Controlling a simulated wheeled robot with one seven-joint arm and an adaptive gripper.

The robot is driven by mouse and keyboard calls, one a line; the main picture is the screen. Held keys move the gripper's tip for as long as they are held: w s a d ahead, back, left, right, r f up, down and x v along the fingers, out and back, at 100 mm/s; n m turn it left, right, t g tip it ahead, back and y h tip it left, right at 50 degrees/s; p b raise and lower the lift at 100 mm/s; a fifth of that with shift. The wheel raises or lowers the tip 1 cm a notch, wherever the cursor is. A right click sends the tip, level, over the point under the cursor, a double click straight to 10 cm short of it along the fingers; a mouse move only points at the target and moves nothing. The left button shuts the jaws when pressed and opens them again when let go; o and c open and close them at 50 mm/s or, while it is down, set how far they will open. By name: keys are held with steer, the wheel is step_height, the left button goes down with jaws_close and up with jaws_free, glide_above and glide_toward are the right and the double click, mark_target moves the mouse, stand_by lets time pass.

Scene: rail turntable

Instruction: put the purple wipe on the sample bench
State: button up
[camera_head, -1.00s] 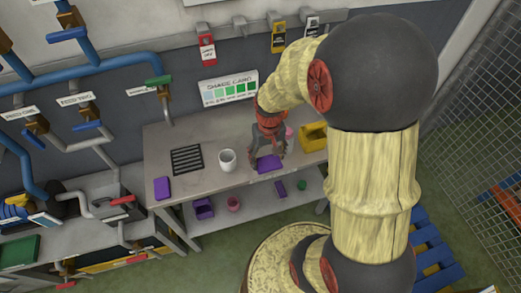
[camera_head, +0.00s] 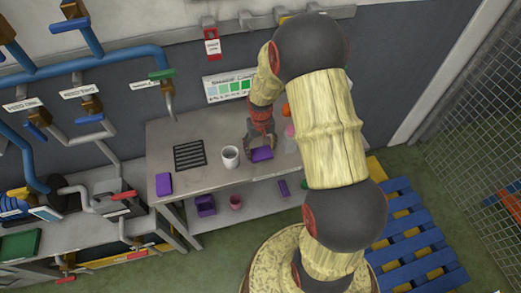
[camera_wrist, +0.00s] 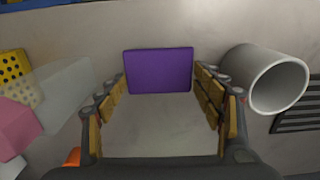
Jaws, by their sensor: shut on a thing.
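A flat purple block, which looks like the purple wipe (camera_head: 262,154), is at the front part of the grey bench (camera_head: 215,178), right of the white mug. In the wrist view the purple wipe (camera_wrist: 159,71) spans the gap between the fingertips. My gripper (camera_head: 260,138) is shut on it, with a finger at each side edge; it also shows in the wrist view (camera_wrist: 159,75). I cannot tell whether the wipe touches the bench top or is just above it. A similar purple block (camera_head: 163,184) lies at the bench's left end.
The white mug (camera_head: 230,157) stands close left of my gripper, with a black slotted grille (camera_head: 190,154) beyond. Pink, clear and yellow perforated blocks (camera_wrist: 14,66) are on the other side. The lower shelf holds a purple bin (camera_head: 205,204) and a pink cup (camera_head: 235,202).

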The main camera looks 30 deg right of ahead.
steer(key=shift+f, duration=0.4)
steer(key=o, duration=0.9)
steer(key=shift+o, duration=0.7)
steer(key=shift+r, duration=0.1)
